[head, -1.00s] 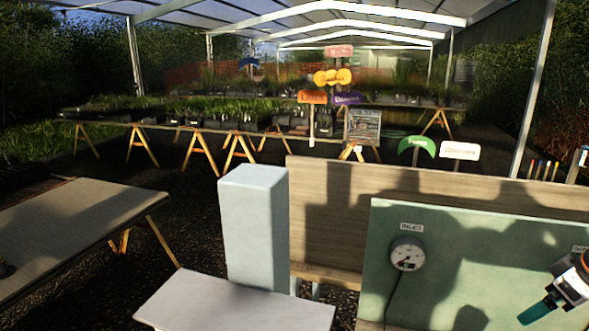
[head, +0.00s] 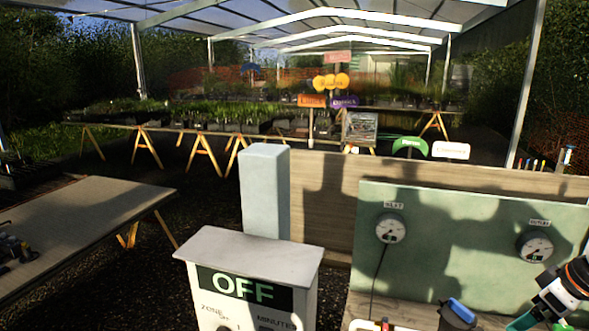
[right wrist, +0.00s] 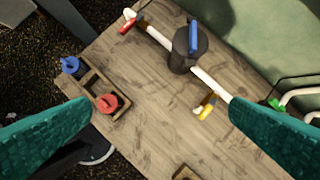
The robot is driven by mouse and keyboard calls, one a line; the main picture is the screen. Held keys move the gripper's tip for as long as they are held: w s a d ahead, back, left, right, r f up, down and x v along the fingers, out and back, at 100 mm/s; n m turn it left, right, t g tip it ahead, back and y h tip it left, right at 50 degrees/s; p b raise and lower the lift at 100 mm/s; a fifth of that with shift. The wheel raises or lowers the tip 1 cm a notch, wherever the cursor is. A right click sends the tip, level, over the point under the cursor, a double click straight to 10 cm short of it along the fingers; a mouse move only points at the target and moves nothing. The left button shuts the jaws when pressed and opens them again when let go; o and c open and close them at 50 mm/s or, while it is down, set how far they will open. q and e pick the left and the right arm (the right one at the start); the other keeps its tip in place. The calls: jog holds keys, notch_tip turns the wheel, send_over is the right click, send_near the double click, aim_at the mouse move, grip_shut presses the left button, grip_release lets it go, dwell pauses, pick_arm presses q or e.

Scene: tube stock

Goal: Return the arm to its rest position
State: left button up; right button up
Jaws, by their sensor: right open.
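My right arm comes in at the lower right of the head view, and its gripper (head: 522,324) has teal fingers, cut off by the bottom edge. My left gripper is not in view.
On the bench lie a white pipe (right wrist: 210,82) with a dark blue-handled cylinder (right wrist: 183,55), a yellow-handled part (right wrist: 208,106) and a wooden tray (right wrist: 92,84) with blue and red pieces. A green panel (head: 460,230) with gauges stands behind. An OFF box (head: 250,260) stands left.

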jog(key=s+a+f+n+g, duration=0.1)
jog(key=s+a+f, duration=0.2)
jog(key=a+f, duration=0.6)
jog(key=s+a+f+n, duration=0.1)
jog(key=s+a+f, duration=0.3)
jog(key=a+f, duration=0.55)
jog(key=s+a+f+m+h, duration=0.1)
jog(key=s+a+f+m, duration=0.15)
jog(key=s, duration=0.55)
jog(key=s+a+f+m, duration=0.1)
jog(key=s+a+m, duration=0.25)
jog(key=s, duration=0.55)
notch_tip(320, 180, down, 34)
jog(key=s+n+b, duration=0.1)
jog(key=s+b, duration=0.1)
jog(key=b, duration=0.4)
pick_arm(q)
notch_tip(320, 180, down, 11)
jog(key=b, duration=0.4)
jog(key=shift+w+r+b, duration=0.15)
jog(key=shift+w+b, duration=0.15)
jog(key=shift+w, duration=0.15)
pick_arm(e)
jog(key=s+d+f+g, duration=0.1)
jog(key=s+d+f, duration=0.1)
jog(key=s+f, duration=1.3)
notch_tip(320, 180, down, 4)
jog(key=shift+d+r+g+h, duration=0.15)
jog(key=shift+r+g+h, duration=0.1)
jog(key=shift+g+h, duration=0.15)
